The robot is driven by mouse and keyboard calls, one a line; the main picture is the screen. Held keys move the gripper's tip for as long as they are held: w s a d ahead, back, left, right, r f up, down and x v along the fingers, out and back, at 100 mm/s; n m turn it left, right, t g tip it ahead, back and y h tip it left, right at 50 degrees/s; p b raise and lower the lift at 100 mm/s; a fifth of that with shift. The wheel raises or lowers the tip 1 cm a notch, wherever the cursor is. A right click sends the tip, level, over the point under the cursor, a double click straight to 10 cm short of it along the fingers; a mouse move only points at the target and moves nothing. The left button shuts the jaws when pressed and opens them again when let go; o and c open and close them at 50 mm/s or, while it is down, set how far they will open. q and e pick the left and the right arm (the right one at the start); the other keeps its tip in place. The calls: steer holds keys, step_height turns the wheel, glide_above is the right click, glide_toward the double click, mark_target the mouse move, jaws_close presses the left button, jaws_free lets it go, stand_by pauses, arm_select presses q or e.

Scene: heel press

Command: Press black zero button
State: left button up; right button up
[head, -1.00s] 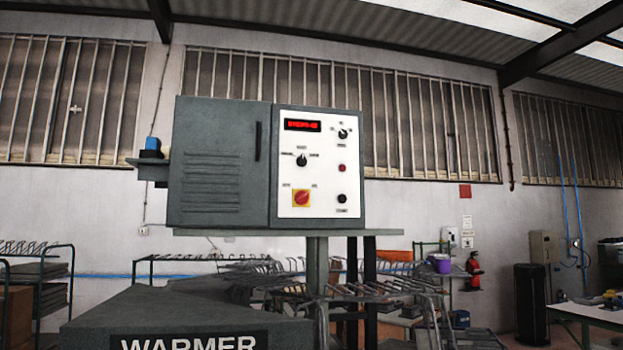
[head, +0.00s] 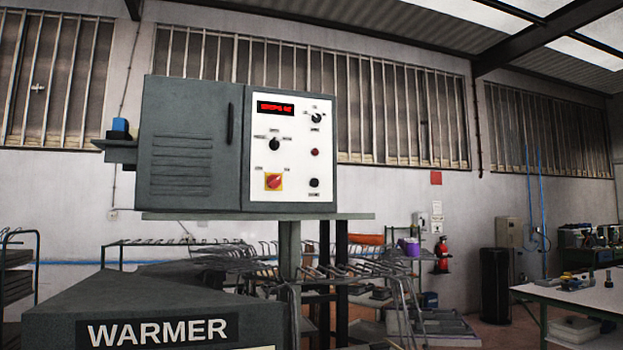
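The black zero button (head: 314,182) is a small round black button at the lower right of the white control panel (head: 292,158). A small label sits under it, too small to read. A small red button (head: 315,152) is above it, and a red rotary switch on a yellow plate (head: 274,181) is to its left. Two black knobs and a lit red display (head: 276,107) are higher on the panel. The panel is on the front of a grey cabinet (head: 190,150). Neither of my grippers is in view.
A dark machine top marked WARMER (head: 158,332) stands low in front of the cabinet. A shelf (head: 255,216) runs under the cabinet. Metal racks (head: 340,270) stand behind. A white-topped workbench (head: 590,295) and a black bin (head: 495,285) are at the right.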

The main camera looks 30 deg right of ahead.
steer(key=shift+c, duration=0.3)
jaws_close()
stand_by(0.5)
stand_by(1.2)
